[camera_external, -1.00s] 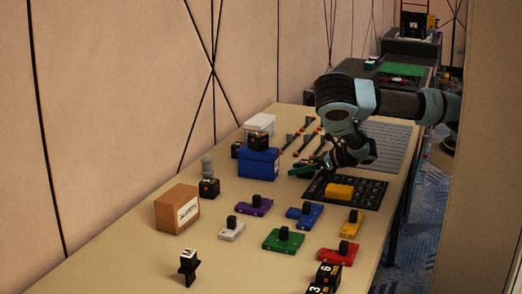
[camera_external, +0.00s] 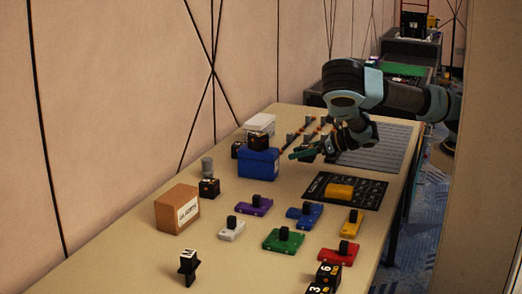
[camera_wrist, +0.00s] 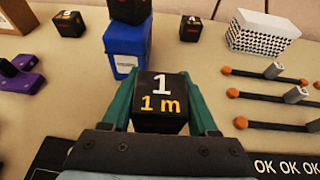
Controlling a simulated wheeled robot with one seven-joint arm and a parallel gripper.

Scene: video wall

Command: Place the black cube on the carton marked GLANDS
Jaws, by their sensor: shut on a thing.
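My gripper (camera_external: 300,154) is shut on a black cube (camera_wrist: 160,103) marked "1" and "1 m". In the wrist view the green fingers (camera_wrist: 160,115) grip it from both sides. In the external view I cannot make out the cube between the fingers. My gripper hangs above the table, just right of a blue box. The brown carton (camera_external: 176,210) stands at the table's left edge, nearer the external camera than my gripper. Its white label looks like GLANDS but is small. Its top is bare.
The blue box (camera_external: 258,163) carries another black cube (camera_external: 260,141). Several coloured blocks with black knobs, such as a purple one (camera_external: 254,206), lie right of the carton. A white box (camera_external: 261,122) stands behind.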

